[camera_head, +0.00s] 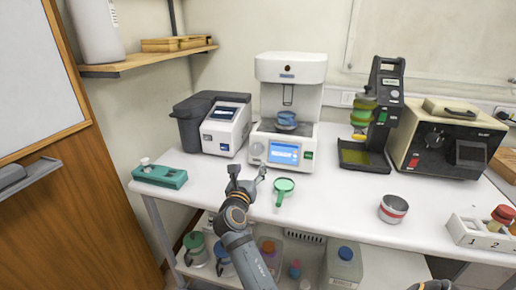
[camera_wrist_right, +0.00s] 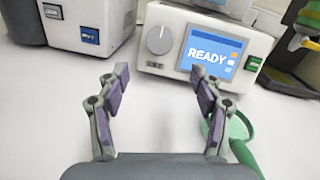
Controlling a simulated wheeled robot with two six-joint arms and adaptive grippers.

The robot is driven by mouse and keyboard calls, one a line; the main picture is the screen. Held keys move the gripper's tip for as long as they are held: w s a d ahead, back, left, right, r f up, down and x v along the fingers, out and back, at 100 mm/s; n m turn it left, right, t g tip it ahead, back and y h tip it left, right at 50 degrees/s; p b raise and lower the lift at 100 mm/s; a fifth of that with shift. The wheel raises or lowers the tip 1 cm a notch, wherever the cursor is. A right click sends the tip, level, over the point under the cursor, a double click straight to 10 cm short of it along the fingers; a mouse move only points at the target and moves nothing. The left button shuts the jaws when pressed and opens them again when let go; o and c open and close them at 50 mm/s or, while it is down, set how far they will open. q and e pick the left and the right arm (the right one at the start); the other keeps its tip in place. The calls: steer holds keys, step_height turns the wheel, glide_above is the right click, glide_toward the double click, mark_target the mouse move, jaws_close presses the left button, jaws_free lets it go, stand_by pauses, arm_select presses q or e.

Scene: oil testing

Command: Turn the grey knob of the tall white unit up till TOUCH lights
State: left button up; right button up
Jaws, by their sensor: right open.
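The tall white unit (camera_head: 291,68) stands at the back middle of the table, with a blue-topped cup (camera_head: 286,119) inside its bay. Its grey knob (camera_head: 257,149) is on the lower front, left of the lit screen (camera_head: 284,153). In the right wrist view the knob (camera_wrist_right: 159,40) is ahead, and the screen (camera_wrist_right: 212,51) reads READY. My right gripper (camera_head: 248,174) is open and empty, in front of the unit and short of the knob. In the wrist view the knob appears just beyond the gap between the fingertips (camera_wrist_right: 160,76). My left gripper is out of view.
A green-handled round tool (camera_head: 283,189) lies just right of my right gripper. A grey-and-white device (camera_head: 222,128) stands left of the unit; a dark stand (camera_head: 380,125) and a boxy machine (camera_head: 445,140) stand right. The table front is mostly clear.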

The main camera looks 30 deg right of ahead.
mark_target(255, 153)
steer(key=shift+w+d+r, duration=0.4)
steer(key=shift+w+d, duration=0.1)
steer(key=shift+w, duration=0.05)
steer(key=x, duration=0.7)
steer(key=shift+f, duration=0.35)
steer(key=shift+w+d+r, duration=0.1)
steer(key=shift+w+d, duration=0.3)
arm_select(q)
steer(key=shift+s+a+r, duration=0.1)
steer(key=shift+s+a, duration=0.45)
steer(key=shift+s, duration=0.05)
arm_select(e)
steer(key=shift+d, duration=0.1)
steer(key=c, duration=0.4)
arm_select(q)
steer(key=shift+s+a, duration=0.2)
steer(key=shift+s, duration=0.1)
arm_select(e)
steer(key=c, duration=0.7)
